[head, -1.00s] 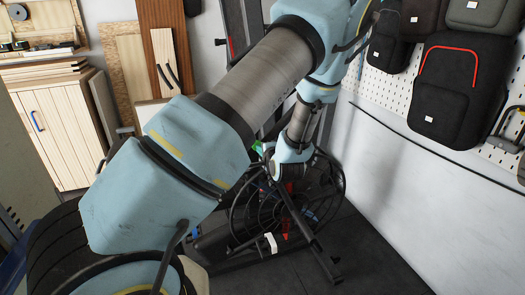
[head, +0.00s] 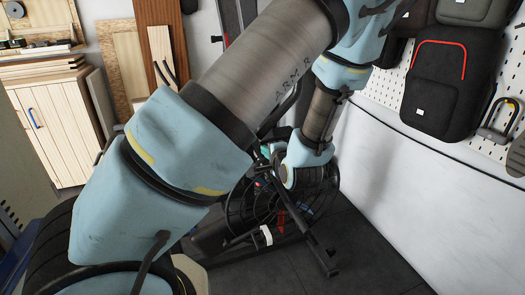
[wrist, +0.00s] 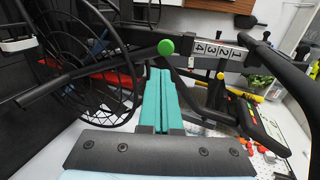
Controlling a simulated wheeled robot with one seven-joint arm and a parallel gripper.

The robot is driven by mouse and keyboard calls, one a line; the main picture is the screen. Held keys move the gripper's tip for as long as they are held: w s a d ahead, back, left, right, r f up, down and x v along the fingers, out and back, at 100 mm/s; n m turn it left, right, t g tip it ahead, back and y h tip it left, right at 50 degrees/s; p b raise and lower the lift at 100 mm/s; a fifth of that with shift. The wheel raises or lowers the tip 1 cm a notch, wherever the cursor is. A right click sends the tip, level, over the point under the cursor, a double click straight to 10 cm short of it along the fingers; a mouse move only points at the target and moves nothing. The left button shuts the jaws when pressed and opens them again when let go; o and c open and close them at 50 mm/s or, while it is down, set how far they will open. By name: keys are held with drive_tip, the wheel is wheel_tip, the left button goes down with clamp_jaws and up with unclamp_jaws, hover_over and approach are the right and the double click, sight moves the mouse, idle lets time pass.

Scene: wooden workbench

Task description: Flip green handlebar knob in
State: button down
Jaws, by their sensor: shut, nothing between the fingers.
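The green knob (wrist: 166,47) is a round ball on the black handlebar assembly (wrist: 107,73) in the upper middle of the wrist view. My gripper (wrist: 159,72) has teal fingers pressed together, with nothing between them. Its tips point toward the knob and appear just below it in the picture; I cannot tell whether they touch. In the head view my arm covers most of the handlebar area, and I cannot make out the knob there.
A spoked black wheel (wrist: 72,82) is left of my fingers. White number tags (wrist: 214,50) and a yellow knob (wrist: 221,76) are to the right. A thick black bar (wrist: 283,72) crosses the right side. Head view shows a cabinet (head: 52,130) and pegboard bags (head: 436,95).

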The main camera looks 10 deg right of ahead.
drive_tip(key=shift+s+r, duration=0.1)
drive_tip(key=shift+s, duration=0.15)
drive_tip(key=s+a+r+n+g, duration=0.1)
drive_tip(key=s+a+n+g, duration=0.3)
drive_tip(key=a, duration=0.3)
drive_tip(key=s+a+r+n+g+h, duration=0.1)
drive_tip(key=s+a+r+n+g, duration=0.1)
drive_tip(key=s+a+n+g, duration=0.2)
drive_tip(key=s+a+r+n+g, duration=0.2)
drive_tip(key=s+a+n+g, duration=0.2)
drive_tip(key=a+n, duration=0.3)
drive_tip(key=a, duration=0.4)
drive_tip(key=shift+n+g+h, duration=0.3)
drive_tip(key=shift+a, duration=0.1)
